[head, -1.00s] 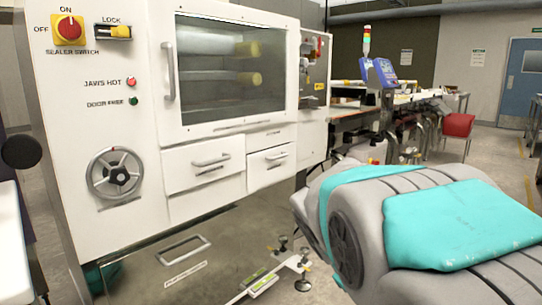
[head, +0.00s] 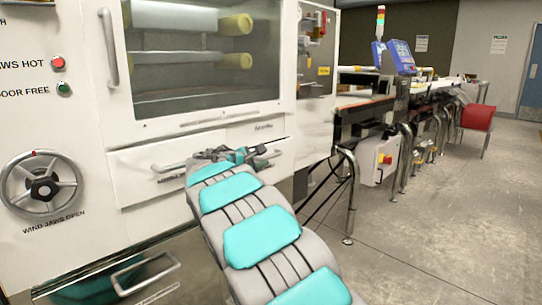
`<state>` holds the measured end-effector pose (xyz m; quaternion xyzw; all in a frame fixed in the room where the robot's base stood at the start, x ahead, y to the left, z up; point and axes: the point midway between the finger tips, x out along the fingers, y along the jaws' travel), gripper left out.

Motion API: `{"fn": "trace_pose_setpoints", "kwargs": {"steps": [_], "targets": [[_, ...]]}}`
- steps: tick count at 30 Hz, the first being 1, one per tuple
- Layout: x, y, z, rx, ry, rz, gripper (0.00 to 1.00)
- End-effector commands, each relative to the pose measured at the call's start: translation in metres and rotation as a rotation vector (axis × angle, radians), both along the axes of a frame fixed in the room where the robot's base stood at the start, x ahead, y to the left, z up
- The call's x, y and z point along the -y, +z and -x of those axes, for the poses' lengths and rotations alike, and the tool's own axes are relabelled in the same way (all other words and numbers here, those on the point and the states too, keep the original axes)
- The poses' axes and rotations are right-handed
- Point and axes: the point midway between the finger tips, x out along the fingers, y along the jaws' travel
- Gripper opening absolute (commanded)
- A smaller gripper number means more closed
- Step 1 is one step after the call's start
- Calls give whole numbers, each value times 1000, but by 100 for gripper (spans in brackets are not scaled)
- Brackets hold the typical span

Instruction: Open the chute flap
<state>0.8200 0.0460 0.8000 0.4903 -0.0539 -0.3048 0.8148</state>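A shiny metal lower panel (head: 190,262) with a bar handle (head: 146,275) is at the bottom left of the head view, low on the white machine. It looks like the chute flap; its label is too small to read and its lower part is cut off by the frame. It appears shut. My arm stretches forward from the bottom, grey with teal pads. My gripper (head: 238,155) is at its far end, in front of the machine's drawers, above and right of the panel handle. Its fingers are too small and partly hidden to read, and I see nothing held.
The white machine (head: 85,130) has a handwheel (head: 41,186), a glass window (head: 200,55) with rollers behind it, and a left drawer (head: 150,165) partly behind my arm. A conveyor line with a blue display (head: 401,57) runs back at right. The right floor (head: 440,230) is clear.

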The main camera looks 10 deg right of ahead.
Motion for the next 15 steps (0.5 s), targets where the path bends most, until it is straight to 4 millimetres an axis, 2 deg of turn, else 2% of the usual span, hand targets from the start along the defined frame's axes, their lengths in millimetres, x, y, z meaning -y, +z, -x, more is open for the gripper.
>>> {"fn": "trace_pose_setpoints", "kwargs": {"steps": [15], "targets": [[33,-15,-51,-3,2,-1,30]]}}
